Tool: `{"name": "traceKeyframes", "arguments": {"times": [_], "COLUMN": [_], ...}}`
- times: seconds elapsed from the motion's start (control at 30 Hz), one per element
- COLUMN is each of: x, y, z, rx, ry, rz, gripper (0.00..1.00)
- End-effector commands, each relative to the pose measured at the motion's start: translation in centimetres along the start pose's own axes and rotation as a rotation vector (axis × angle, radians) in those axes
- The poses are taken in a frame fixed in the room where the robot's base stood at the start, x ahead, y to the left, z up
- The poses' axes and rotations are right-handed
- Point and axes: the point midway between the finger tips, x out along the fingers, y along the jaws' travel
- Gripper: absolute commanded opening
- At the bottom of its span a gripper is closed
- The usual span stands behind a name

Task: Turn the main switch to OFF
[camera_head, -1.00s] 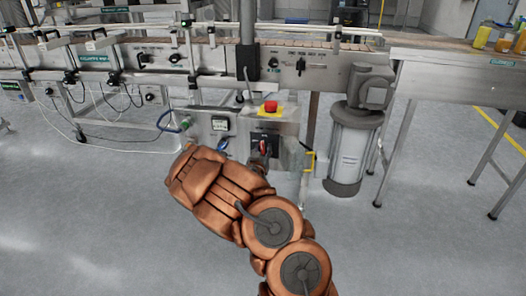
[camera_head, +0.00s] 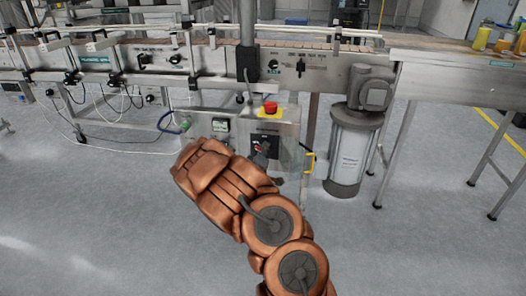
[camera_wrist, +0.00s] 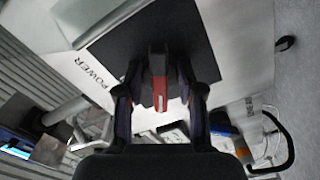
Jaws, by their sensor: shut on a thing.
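The main switch is a red and dark handle (camera_wrist: 158,82) on a black square plate (camera_wrist: 120,50) beside the word POWER in the wrist view. My gripper (camera_wrist: 158,98) has one finger on each side of the handle, shut on it. The handle lines up with my fingers, while the plate is tilted relative to them. In the head view the black switch plate (camera_head: 257,139) is on the front of a steel control box, below a red button. My gripper (camera_head: 262,155) covers much of the switch there, so the handle's exact position is hard to read.
The red mushroom button (camera_head: 270,107) stands on top of the control box, close above my gripper. A small display (camera_head: 220,126) is left of the switch, a yellow handle (camera_head: 309,161) right of it. A grey motor cylinder (camera_head: 349,155) stands further right. The floor in front is clear.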

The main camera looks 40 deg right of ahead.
Motion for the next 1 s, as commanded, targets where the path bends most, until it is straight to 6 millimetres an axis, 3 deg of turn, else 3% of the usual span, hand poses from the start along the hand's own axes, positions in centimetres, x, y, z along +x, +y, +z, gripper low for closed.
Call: {"name": "traceKeyframes", "arguments": {"times": [0.5,1.0], "x": [0.02,0.01], "y": [-0.06,-0.05], "z": [0.02,-0.03], "rx": [-0.390,-0.497], "ry": [0.001,0.001], "rz": [0.000,0.000], "gripper": [0.02,0.02]}}
